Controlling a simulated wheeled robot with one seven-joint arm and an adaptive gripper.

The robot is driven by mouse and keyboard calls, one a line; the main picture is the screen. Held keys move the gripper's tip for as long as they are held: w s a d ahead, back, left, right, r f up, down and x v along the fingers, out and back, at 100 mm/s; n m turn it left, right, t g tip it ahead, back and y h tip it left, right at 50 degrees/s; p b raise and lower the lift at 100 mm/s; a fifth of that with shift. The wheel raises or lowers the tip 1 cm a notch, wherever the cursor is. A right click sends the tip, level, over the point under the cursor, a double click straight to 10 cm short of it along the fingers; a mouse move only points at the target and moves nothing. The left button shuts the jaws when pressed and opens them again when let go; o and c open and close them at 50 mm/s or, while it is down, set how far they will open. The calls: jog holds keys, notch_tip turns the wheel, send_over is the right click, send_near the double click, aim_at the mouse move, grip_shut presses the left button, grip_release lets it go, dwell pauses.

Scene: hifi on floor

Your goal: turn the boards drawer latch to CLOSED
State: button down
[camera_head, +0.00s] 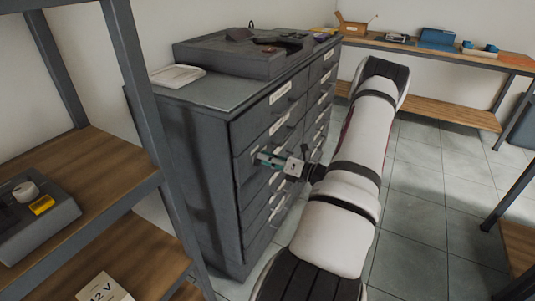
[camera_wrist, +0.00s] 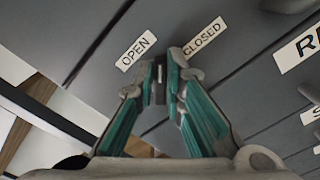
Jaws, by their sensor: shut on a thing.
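The grey drawer cabinet (camera_head: 190,160) stands left of my arm. In the wrist view, a drawer front (camera_wrist: 95,28) carries a white OPEN label (camera_wrist: 137,50) and a white CLOSED label (camera_wrist: 204,36). My gripper (camera_wrist: 162,66) has its teal fingers closed on a small dark latch (camera_wrist: 160,74) between and just below the two labels. The fingertips hide most of the latch, so I cannot tell exactly which label it points to. In the head view, my gripper (camera_head: 262,159) reaches the cabinet's drawer face, and the latch is hidden there.
A dark box (camera_head: 225,58) and a white tray (camera_head: 178,75) sit on the cabinet. A shelf rack (camera_head: 110,165) stands close on the left. A wooden bench (camera_head: 440,51) runs along the back. Tiled floor (camera_head: 420,215) is free to the right of my arm.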

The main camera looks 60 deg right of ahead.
jog(key=shift+d+f+m+p, duration=0.15)
jog(key=shift+m+p, duration=0.45)
jog(key=shift+m, duration=0.9)
jog(key=shift+a+f+m+p, duration=0.15)
jog(key=shift+m+p, duration=0.4)
jog(key=shift+m, duration=0.95)
jog(key=shift+d+f+m+p, duration=0.2)
jog(key=shift+m+p, duration=0.4)
jog(key=shift+m, duration=0.9)
jog(key=c, duration=1.7)
grip_release()
jog(key=shift+o, duration=0.2)
jog(key=s, duration=1.2)
jog(key=shift+d, duration=0.45)
